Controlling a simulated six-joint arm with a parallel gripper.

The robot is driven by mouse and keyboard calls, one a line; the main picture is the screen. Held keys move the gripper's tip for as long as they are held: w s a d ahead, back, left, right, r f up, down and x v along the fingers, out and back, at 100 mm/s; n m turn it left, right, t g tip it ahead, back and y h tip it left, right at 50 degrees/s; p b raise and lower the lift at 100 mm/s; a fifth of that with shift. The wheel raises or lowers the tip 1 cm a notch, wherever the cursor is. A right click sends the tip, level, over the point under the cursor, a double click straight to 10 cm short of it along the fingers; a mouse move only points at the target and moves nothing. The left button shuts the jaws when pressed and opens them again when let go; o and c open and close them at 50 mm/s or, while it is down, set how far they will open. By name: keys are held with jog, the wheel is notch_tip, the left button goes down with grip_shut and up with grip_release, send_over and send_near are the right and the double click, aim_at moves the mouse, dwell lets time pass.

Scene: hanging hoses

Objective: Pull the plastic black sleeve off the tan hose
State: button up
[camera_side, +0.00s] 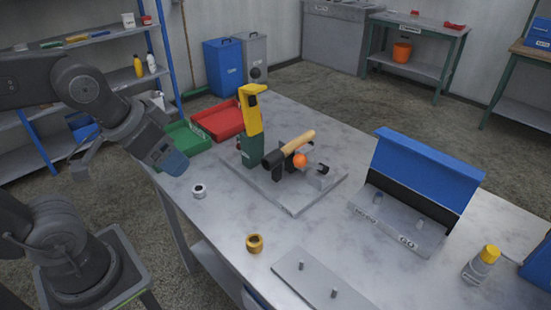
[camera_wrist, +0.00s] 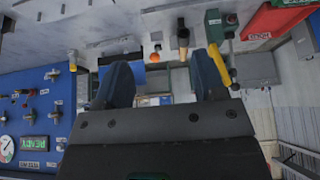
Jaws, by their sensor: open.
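The tan hose (camera_side: 299,141) lies tilted on a fixture on the table, its free end pointing up and right. A black sleeve-like piece (camera_side: 273,160) is around its lower left end; I cannot clearly tell where the sleeve stops and the dark holder starts. The hose also shows small in the wrist view (camera_wrist: 183,42), beyond the fingers. My gripper (camera_side: 171,158) hangs beyond the table's left edge area, well left of the hose and apart from it. In the wrist view its two blue fingers (camera_wrist: 163,85) are spread with nothing between them.
A green and yellow post (camera_side: 252,130) stands just left of the hose on the same grey plate (camera_side: 292,202). An orange ball (camera_side: 299,160) is beside the hose. Red (camera_side: 216,121) and green (camera_side: 186,139) trays lie behind. A blue-backed panel (camera_side: 425,170) stands right.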

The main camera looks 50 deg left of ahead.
dwell(0.3)
jog(key=shift+o, duration=0.7)
jog(key=shift+w+r, duration=0.1)
jog(key=shift+w, duration=0.3)
jog(key=g, duration=0.1)
send_over(271, 154)
jog(key=s, duration=0.5)
notch_tip(271, 154, down, 7)
jog(key=x, duration=1.4)
jog(key=shift+w, duration=0.1)
jog(key=c, duration=1.1)
